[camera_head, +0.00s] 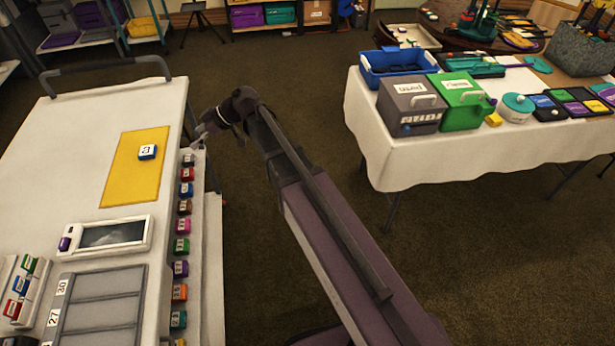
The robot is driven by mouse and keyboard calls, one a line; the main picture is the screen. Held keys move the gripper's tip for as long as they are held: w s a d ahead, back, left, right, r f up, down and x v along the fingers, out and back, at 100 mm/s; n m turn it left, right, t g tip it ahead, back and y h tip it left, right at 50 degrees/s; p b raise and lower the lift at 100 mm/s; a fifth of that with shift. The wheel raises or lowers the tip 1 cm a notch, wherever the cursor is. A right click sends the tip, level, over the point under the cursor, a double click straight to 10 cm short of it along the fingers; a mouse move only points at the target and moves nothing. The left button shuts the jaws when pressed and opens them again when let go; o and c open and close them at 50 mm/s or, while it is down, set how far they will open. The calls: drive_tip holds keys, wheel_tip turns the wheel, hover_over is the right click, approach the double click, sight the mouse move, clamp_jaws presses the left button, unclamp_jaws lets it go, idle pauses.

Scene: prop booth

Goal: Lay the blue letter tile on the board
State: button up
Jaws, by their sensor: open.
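A blue tile (147,152) with a white label lies on the yellow mat (122,187) on the white cart top. Its label is too small to read surely. A grey board (97,322) with long slats and number labels lies at the near end of the cart, cut off by the frame's bottom. My gripper (201,133) is at the cart's right edge, right of the blue tile and apart from it. It looks empty; its fingers are small and partly hidden by my wrist. Another blue tile (187,189) stands in the row along the cart's right edge.
Several coloured tiles line a side ledge of the cart (60,130). A white device with a screen (108,236) lies between mat and board. A small rack (22,288) holds green, blue and red pieces. A cloth-covered table (420,160) with boxes stands right; open carpet lies between.

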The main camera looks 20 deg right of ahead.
drive_tip(key=s+d+f+m+h, duration=0.2)
drive_tip(key=s+d+m, duration=0.3)
drive_tip(key=d, duration=0.4)
drive_tip(key=s+d+f+m+h, duration=0.3)
drive_tip(key=s+d+m+h, duration=0.2)
drive_tip(key=d, duration=0.5)
drive_tip(key=s+d+f+m+g+h, duration=0.1)
drive_tip(key=s+d+f+m+h, duration=0.2)
drive_tip(key=s+d, duration=0.4)
drive_tip(key=d+m+h, duration=0.1)
drive_tip(key=d+m, duration=0.1)
drive_tip(key=d, duration=0.1)
drive_tip(key=shift+d, duration=0.2)
drive_tip(key=shift+s+f, duration=0.1)
drive_tip(key=shift+c, duration=0.2)
drive_tip(key=c, duration=0.6)
drive_tip(key=shift+o, duration=0.2)
drive_tip(key=shift+a, duration=0.1)
